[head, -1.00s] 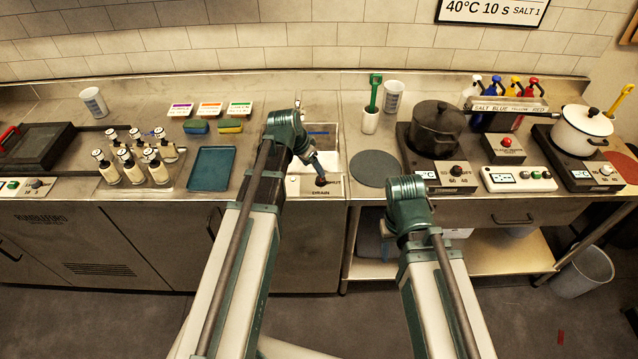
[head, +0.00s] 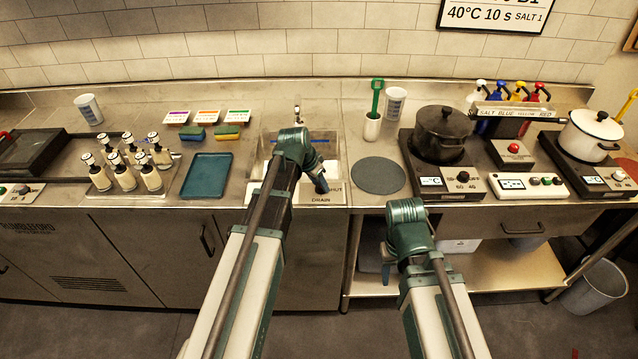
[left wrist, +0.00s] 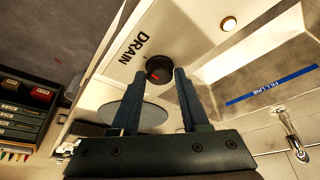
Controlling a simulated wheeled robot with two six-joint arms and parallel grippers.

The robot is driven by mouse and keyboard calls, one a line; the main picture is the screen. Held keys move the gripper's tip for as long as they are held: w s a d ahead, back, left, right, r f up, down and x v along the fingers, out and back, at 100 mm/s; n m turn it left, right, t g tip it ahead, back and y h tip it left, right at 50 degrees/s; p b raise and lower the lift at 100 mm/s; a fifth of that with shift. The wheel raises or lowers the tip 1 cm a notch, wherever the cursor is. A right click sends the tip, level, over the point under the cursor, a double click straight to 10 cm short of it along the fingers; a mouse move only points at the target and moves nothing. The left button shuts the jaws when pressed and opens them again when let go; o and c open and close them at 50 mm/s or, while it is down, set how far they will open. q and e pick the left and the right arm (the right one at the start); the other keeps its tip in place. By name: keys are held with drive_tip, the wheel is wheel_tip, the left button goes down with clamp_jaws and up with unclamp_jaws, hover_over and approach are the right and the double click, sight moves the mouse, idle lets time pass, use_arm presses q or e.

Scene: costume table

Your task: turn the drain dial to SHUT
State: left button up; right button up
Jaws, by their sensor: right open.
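The drain dial (left wrist: 159,68) is a round black knob with a red mark, on a pale panel lettered DRAIN beside the sink. In the left wrist view, the two dark fingers of my left gripper (left wrist: 166,78) reach to it, one tip at each side. The gap between the tips is about the dial's width; I cannot tell whether they press on it. In the head view my left gripper (head: 321,184) points down at the panel (head: 308,198) and covers the dial and part of the word SHUT. My right gripper (head: 387,268) is open, low in front of the counter, away from the panel.
The sink (head: 334,168), with a blue fill line inside, lies behind the panel. A round grey mat (head: 378,175) is to its right and a blue tray (head: 207,175) to its left. A dark pot (head: 439,130) stands on a hot plate further right.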

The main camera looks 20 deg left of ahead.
use_arm(q)
clamp_jaws()
drive_tip(key=n, duration=0.2)
drive_tip(key=n+y, duration=0.1)
drive_tip(key=n, duration=0.1)
drive_tip(key=shift+s+d+y, duration=0.1)
drive_tip(key=shift+d+y, duration=0.1)
drive_tip(key=shift+y, duration=0.1)
drive_tip(key=n+y, duration=0.1)
drive_tip(key=n, duration=0.1)
drive_tip(key=n+y, duration=0.1)
drive_tip(key=n, duration=0.2)
drive_tip(key=shift+d, duration=0.2)
drive_tip(key=n, duration=0.1)
drive_tip(key=n+y, duration=0.1)
drive_tip(key=n, duration=0.2)
drive_tip(key=shift+w+d+n+y, duration=0.15)
drive_tip(key=shift+w+n+y, duration=0.15)
drive_tip(key=shift+n, duration=0.1)
drive_tip(key=shift+n+g+y, duration=0.4)
drive_tip(key=shift+n+g, duration=0.5)
drive_tip(key=shift+n, duration=1)
